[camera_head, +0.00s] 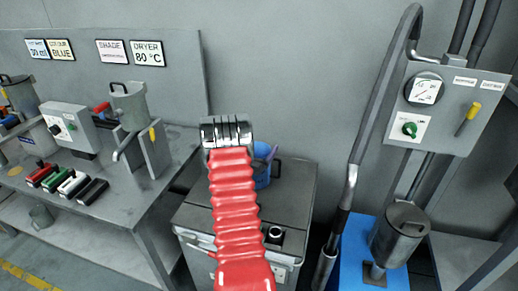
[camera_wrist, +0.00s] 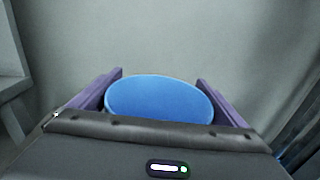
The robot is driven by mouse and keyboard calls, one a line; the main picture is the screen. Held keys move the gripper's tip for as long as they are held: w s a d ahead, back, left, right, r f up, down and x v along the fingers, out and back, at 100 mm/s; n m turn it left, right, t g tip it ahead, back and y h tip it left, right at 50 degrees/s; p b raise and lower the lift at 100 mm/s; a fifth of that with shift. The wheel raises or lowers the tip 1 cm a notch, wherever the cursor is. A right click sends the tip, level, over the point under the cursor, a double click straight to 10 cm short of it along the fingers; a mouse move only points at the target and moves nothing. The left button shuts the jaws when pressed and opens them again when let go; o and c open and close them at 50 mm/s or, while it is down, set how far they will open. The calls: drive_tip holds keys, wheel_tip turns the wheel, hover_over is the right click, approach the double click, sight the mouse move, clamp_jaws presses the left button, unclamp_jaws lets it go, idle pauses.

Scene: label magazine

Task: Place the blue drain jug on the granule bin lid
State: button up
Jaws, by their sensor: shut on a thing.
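The blue drain jug (camera_head: 263,178) shows in the head view behind my red arm, at the back of the grey granule bin lid (camera_head: 295,190). In the wrist view the blue jug (camera_wrist: 158,98) fills the space between two purple fingers, one on each side. My gripper (camera_wrist: 160,92) is shut on the jug. In the head view my wrist and arm cover the left part of the jug. The jug's base appears to be at or just above the lid; I cannot tell whether they touch.
A grey bench (camera_head: 130,185) on the left carries a control box (camera_head: 67,128), a metal hopper (camera_head: 130,105) and several coloured blocks. On the right stand a hose pipe (camera_head: 350,185), a control panel (camera_head: 445,108) and a metal canister (camera_head: 402,228) on a blue base. The lid's right part is clear.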

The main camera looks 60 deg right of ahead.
idle(0.3)
drive_tip(key=o, duration=1.2)
drive_tip(key=shift+f, duration=0.1)
drive_tip(key=shift+a, duration=0.1)
drive_tip(key=a, duration=1.2)
